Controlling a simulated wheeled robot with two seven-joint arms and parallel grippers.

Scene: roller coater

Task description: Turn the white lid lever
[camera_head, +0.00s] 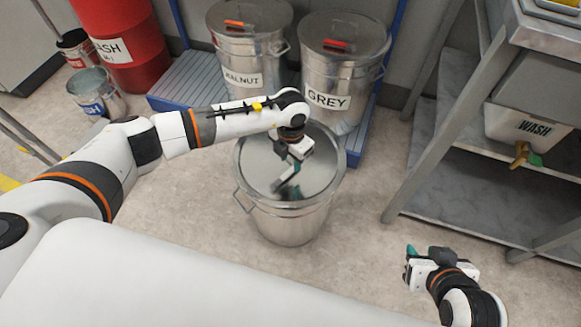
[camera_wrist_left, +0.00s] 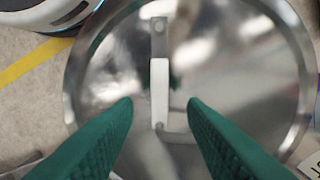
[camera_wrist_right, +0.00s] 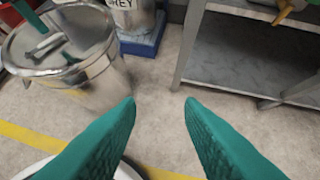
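The white lid lever (camera_wrist_left: 160,88) lies on a round metal lid (camera_wrist_left: 110,100) in the left wrist view. It runs up and down the picture, between my open left fingers and a little beyond their tips, touching neither. In the head view the lid (camera_head: 316,172) tops a metal drum (camera_head: 290,222) on the floor, and my left gripper (camera_head: 288,188) points down over it, hiding most of the lever. My right gripper (camera_head: 410,262) is open and empty, away to the right of the drum. The drum also shows in the right wrist view (camera_wrist_right: 95,85).
Drums labelled WALNUT (camera_head: 243,72) and GREY (camera_head: 335,82) stand on a blue pallet (camera_head: 190,84) behind. A red WASH drum (camera_head: 125,40) and small pails (camera_head: 97,92) are at the back left. A metal rack (camera_head: 480,190) stands at the right. Floor around the drum is clear.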

